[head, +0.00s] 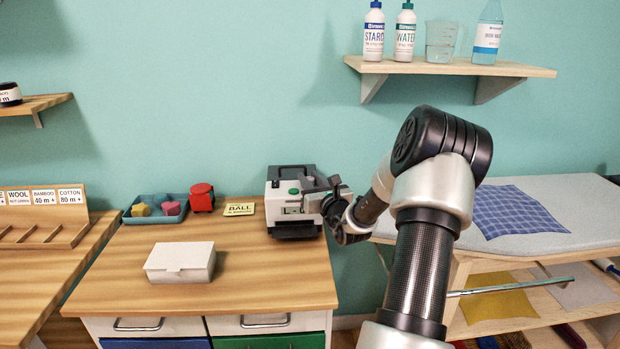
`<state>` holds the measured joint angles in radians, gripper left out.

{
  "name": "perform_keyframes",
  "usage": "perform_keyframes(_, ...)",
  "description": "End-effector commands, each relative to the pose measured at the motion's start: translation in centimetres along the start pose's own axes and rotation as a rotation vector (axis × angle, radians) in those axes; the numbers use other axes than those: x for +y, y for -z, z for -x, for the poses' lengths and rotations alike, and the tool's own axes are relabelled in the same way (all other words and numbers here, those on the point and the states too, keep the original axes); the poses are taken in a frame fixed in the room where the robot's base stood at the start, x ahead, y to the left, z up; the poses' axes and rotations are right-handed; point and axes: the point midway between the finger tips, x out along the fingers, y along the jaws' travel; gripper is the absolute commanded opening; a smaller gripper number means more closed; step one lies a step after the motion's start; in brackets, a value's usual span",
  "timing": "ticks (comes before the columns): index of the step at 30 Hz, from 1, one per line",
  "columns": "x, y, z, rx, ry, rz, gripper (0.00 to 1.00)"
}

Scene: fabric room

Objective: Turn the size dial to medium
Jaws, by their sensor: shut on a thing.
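A small white and dark grey machine (287,190) stands at the back right of the wooden table. It has a green button, a small pale panel on its front and a dark tray below. My gripper (322,196) is at the machine's right side, shut on what seems to be the size dial there. The fingers and wrist hide the dial, so its setting cannot be read.
A white lidded box (181,262), a yellow "BALL" card (239,209), a red object (202,197) and a blue tray (130,216) of coloured pieces are on the table. An ironing surface (570,200) lies right, below a wall shelf (450,68). The table's front right is clear.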

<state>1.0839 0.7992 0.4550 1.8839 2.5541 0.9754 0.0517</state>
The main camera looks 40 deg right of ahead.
Motion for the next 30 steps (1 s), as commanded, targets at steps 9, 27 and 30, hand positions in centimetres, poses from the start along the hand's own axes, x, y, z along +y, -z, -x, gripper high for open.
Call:
perform_keyframes(9,-0.26,-0.1,-0.01,0.018,-0.248,-0.001,0.02)
perform_keyframes(27,-0.15,0.23,-0.04,0.039,-0.633,-0.001,0.02)
perform_keyframes(30,-0.11,0.18,-0.02,0.04,-0.659,-0.001,0.02)
